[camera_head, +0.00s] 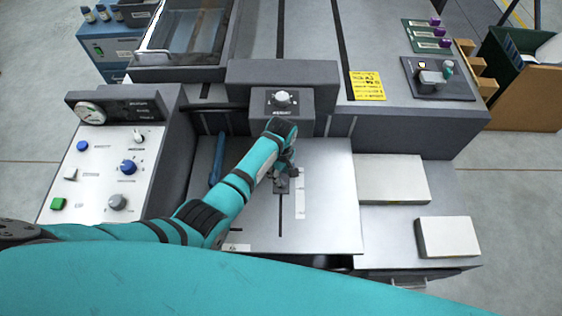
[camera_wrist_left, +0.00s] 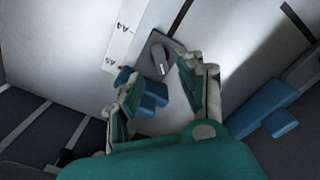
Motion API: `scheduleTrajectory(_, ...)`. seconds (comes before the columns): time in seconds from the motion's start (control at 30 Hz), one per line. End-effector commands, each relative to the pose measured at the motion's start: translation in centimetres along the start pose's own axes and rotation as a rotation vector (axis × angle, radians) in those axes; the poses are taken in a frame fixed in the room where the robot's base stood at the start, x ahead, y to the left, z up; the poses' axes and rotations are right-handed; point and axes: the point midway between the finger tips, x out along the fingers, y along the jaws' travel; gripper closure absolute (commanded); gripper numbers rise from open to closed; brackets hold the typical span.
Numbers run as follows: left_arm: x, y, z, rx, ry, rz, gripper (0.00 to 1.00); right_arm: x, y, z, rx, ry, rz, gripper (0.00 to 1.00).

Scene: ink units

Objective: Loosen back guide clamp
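A small dark clamp plate with a grey lever sits on the pale feed table (camera_head: 330,215), beside the paper-size scale strip (camera_head: 300,195). The clamp (camera_head: 281,187) is partly hidden by my gripper in the head view. In the left wrist view the clamp (camera_wrist_left: 160,58) lies just past my fingertips, with the A4 and A5 marks next to it. My left gripper (camera_head: 286,166) is above the table by the clamp. Its fingers (camera_wrist_left: 158,70) are spread apart, with a blue piece (camera_wrist_left: 153,92) showing between them; contact cannot be told. My right gripper is not seen.
A control panel (camera_head: 95,170) with knobs and a gauge stands left. A blue guide bar (camera_head: 217,160) runs along the table's left side. A box with a round knob (camera_head: 282,98) rises behind the gripper. White paper stacks (camera_head: 390,178) lie right.

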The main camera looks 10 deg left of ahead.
Motion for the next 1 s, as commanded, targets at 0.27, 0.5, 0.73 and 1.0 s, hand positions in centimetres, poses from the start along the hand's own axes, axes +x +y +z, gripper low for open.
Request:
scheduleTrajectory(0.27, -5.3, 0.1, 0.0, -0.001, 0.0, 0.003, 0.62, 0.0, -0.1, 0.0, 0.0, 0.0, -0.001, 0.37)
scheduleTrajectory(0.5, -7.0, 0.0, 0.0, -0.001, 0.0, 0.0, 0.62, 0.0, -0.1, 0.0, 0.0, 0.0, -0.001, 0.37)
scheduleTrajectory(0.73, -7.0, 0.0, 0.0, -0.001, 0.0, -0.001, 0.62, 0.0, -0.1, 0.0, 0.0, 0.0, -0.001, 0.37)
scheduleTrajectory(1.0, -7.0, 0.0, 0.0, 0.0, 0.0, 0.0, 0.62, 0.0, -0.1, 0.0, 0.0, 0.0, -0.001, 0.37)
